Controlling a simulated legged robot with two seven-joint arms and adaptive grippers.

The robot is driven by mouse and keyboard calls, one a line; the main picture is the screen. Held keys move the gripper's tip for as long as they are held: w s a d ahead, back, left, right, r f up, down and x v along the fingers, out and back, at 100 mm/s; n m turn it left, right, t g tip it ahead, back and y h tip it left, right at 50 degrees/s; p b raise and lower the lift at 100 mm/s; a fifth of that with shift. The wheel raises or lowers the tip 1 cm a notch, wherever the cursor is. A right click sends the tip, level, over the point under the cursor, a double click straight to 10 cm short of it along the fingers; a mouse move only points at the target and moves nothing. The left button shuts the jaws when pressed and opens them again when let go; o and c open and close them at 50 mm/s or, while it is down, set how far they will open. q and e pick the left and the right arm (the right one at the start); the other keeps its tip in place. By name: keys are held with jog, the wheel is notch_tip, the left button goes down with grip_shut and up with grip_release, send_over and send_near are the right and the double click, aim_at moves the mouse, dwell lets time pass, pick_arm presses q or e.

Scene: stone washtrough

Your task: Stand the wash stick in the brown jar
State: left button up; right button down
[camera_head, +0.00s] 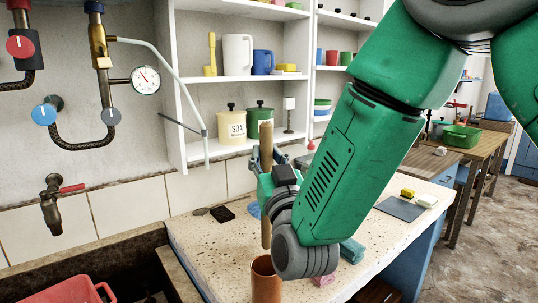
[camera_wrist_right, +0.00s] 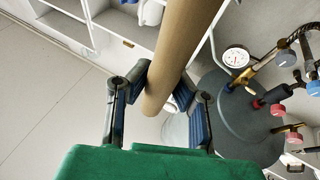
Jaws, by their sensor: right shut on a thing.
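The wash stick (camera_head: 266,228) is a plain brown rod, held upright above the stone counter. My right gripper (camera_head: 267,162) is shut on it around its middle part. The brown jar (camera_head: 266,284) stands at the counter's front edge, directly below the stick in the head view. The stick's lower end shows just above the jar's rim, apart from it. In the right wrist view the stick (camera_wrist_right: 178,50) runs between the two dark fingers of my right gripper (camera_wrist_right: 165,88). My forearm hides part of the counter. My left gripper is not in view.
The speckled counter (camera_head: 205,240) carries a dark block (camera_head: 222,213) and a teal cloth (camera_head: 352,250). A sink with a red basin (camera_head: 75,287) lies at left. Shelves with a soap pot (camera_head: 232,127) stand behind. A tap (camera_head: 52,205) juts from the wall.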

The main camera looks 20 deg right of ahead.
jog(key=shift+a+f+b, duration=0.3)
jog(key=shift+f+b, duration=0.1)
jog(key=shift+f, duration=0.75)
notch_tip(320, 180, down, 9)
jog(key=b, duration=0.7)
jog(key=shift+d+r, duration=0.2)
jog(key=shift+d, duration=0.1)
